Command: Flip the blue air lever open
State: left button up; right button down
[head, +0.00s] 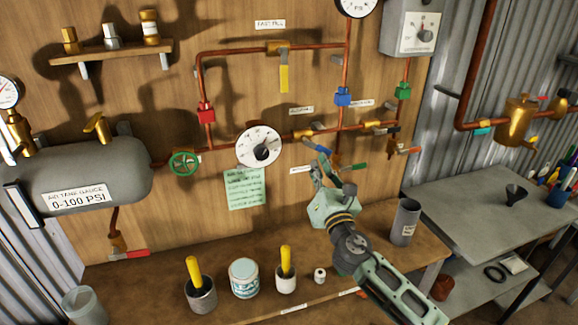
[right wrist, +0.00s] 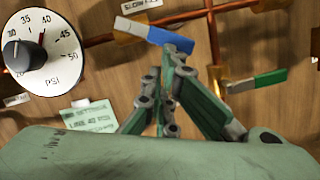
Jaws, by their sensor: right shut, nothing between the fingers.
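The blue air lever (head: 317,146) is on the copper piping of the wooden wall panel, just above my right gripper in the head view. In the right wrist view the blue lever (right wrist: 152,31) slants down to the right from its silver end, its lower right end close to my fingertips. My right gripper (head: 325,168) is shut and empty, pointing up at the panel; its fingers (right wrist: 180,72) show just below the lever. I cannot tell whether they touch it. My left gripper is not in view.
A green lever (right wrist: 257,82) sits close to the right of my fingers. A round PSI dial (head: 260,148) is to the left, above a green note (head: 245,188). Below, a wooden bench (head: 240,307) holds cups and a can. A red-handled lever (head: 408,150) is further right.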

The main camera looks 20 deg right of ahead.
jog(key=shift+d+r+n+y, duration=0.3)
jog(key=shift+d+n, duration=0.2)
jog(key=shift+n, duration=0.55)
jog(key=shift+d+r+n+y, duration=0.2)
jog(key=shift+d+n+y, duration=0.25)
jog(key=shift+n, duration=0.6)
